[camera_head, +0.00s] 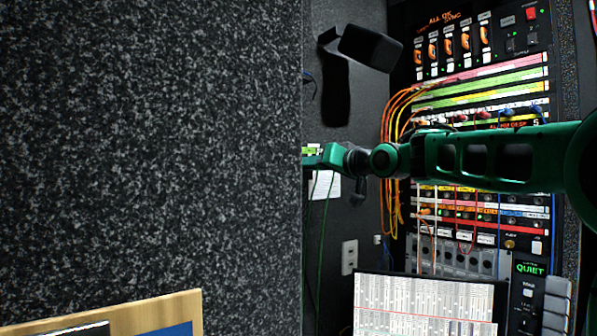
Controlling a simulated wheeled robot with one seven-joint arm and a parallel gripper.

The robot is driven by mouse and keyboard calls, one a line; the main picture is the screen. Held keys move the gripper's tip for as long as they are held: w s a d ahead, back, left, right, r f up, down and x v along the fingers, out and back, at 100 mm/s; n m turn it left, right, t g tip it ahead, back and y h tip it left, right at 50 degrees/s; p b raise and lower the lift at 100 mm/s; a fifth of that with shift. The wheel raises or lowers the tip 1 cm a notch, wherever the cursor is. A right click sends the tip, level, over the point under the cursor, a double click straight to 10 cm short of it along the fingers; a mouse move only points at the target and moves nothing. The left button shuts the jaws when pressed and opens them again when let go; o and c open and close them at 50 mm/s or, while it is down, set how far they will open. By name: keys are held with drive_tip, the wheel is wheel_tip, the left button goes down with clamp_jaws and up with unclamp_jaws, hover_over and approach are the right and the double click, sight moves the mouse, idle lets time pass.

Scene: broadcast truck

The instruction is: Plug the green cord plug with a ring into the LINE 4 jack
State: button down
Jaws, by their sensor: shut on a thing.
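My green arm reaches in from the right, and my gripper (313,159) is at its far left end, by the edge of the dark speckled wall. The fingertips are small and partly cut off by that edge. A thin green cord (326,215) hangs down just below my gripper. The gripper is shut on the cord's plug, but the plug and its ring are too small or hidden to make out. A small strip with green and white labels (311,150) shows right beside the gripper. No LINE 4 lettering is readable, and I cannot pick out that jack.
The speckled wall (150,150) fills the left half. A rack (470,95) with orange and yellow cables stands at right, partly behind my arm. A dark headrest-like object (370,48) is above the arm. A white sheet (425,305) and wooden-edged board (190,312) are below.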

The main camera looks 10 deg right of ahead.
drive_tip(key=shift+r, duration=1.15)
drive_tip(key=shift+s+d, duration=0.1)
drive_tip(key=v, duration=0.2)
drive_tip(key=shift+s+d, duration=0.1)
drive_tip(key=shift+s, duration=0.3)
